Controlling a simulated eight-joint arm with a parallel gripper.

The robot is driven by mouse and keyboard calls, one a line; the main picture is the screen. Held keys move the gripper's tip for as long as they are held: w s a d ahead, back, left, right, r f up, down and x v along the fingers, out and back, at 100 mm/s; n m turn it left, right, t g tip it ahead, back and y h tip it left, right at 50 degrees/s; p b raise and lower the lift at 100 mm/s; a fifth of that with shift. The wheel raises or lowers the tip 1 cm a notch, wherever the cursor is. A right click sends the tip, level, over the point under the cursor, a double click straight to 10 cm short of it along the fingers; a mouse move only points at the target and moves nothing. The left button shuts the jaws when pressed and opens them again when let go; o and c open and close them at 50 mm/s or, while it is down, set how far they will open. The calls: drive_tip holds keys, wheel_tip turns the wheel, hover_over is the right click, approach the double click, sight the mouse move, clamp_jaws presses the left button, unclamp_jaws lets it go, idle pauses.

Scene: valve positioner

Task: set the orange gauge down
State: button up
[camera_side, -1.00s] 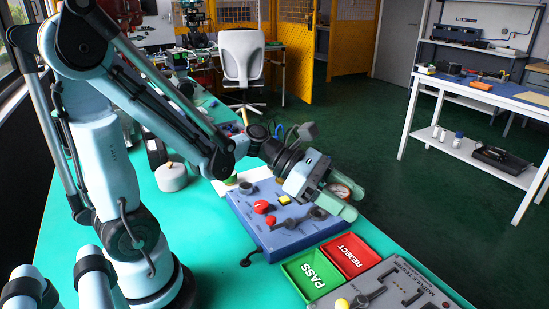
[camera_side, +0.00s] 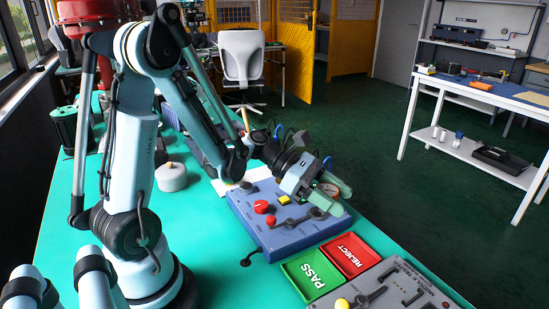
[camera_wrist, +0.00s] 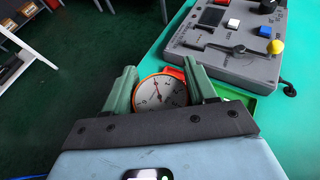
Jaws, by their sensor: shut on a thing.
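The orange gauge (camera_wrist: 160,92) has a round white dial with an orange rim and dark hands. In the wrist view it sits between the two green fingers of my gripper (camera_wrist: 160,84), which is shut on it. In the side view my gripper (camera_side: 337,193) holds the gauge (camera_side: 328,189) above the right part of the blue panel (camera_side: 281,229), near the table's far edge. The fingers partly hide the gauge in the side view.
A white round pot (camera_side: 171,178) stands on the teal table (camera_side: 215,262).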

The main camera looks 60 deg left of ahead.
sight(328, 193)
drive_tip(key=a+f, duration=0.1)
drive_tip(key=w+a+f, duration=0.1)
drive_tip(key=a, duration=0.1)
drive_tip(key=w+a+f, duration=0.1)
drive_tip(key=shift+w+a+f, duration=0.15)
drive_tip(key=shift+w+a, duration=0.1)
drive_tip(key=shift+a, duration=0.15)
drive_tip(key=shift+f, duration=1.75)
drive_tip(key=shift+f, duration=0.15)
drive_tip(key=o, duration=1.1)
